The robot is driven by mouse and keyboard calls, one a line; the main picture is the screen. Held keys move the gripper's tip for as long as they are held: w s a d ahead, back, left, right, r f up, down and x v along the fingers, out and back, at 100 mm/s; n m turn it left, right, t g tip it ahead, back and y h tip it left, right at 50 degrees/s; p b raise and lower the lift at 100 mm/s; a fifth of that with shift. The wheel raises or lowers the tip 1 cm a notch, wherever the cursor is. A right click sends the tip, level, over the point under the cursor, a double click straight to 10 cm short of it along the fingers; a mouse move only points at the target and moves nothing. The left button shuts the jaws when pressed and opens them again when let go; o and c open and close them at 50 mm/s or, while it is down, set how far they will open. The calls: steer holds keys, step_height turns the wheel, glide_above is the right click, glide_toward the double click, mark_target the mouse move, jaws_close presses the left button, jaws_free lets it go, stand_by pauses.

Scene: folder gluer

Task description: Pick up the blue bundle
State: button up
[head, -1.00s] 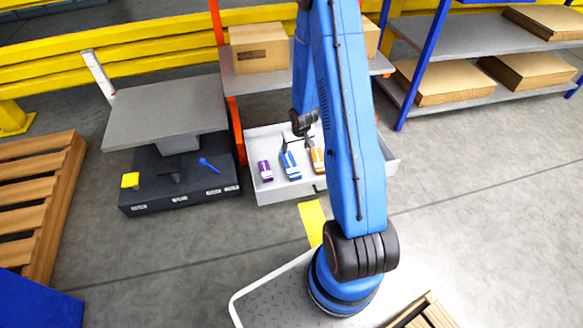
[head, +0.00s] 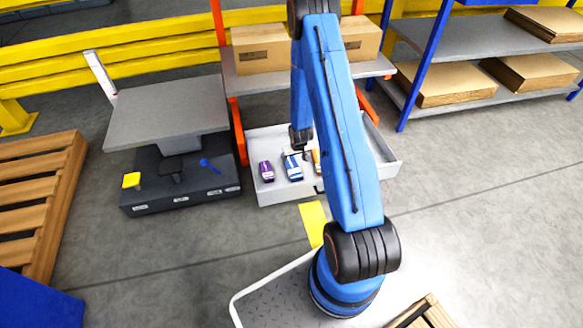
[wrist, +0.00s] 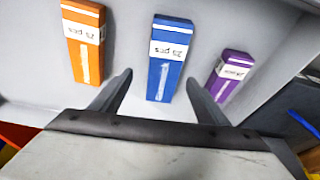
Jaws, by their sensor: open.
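The blue bundle (head: 292,168) lies in a light grey open drawer or tray (head: 275,196), between a purple bundle (head: 266,171) and an orange bundle (head: 316,160). It has a white label band. In the wrist view the blue bundle (wrist: 168,60) lies ahead of my gripper (wrist: 160,82), roughly between the two fingers and apart from them. My gripper is open and empty. In the wrist view the orange bundle (wrist: 84,45) is left of it and the purple bundle (wrist: 230,72) right. In the head view my arm hides part of the orange bundle.
Left of the tray stands a dark cabinet (head: 180,203) with a yellow item (head: 131,180) and a blue tool (head: 210,165) on it. An orange-posted shelf with cardboard boxes (head: 262,47) rises behind the tray. The tray's walls surround the bundles.

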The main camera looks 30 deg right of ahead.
mark_target(292, 165)
steer(key=shift+a+x, duration=0.2)
steer(key=shift+x, duration=0.85)
steer(key=shift+a+x, duration=0.25)
steer(key=shift+x, duration=0.85)
steer(key=shift+f, duration=0.55)
steer(key=c, duration=1.2)
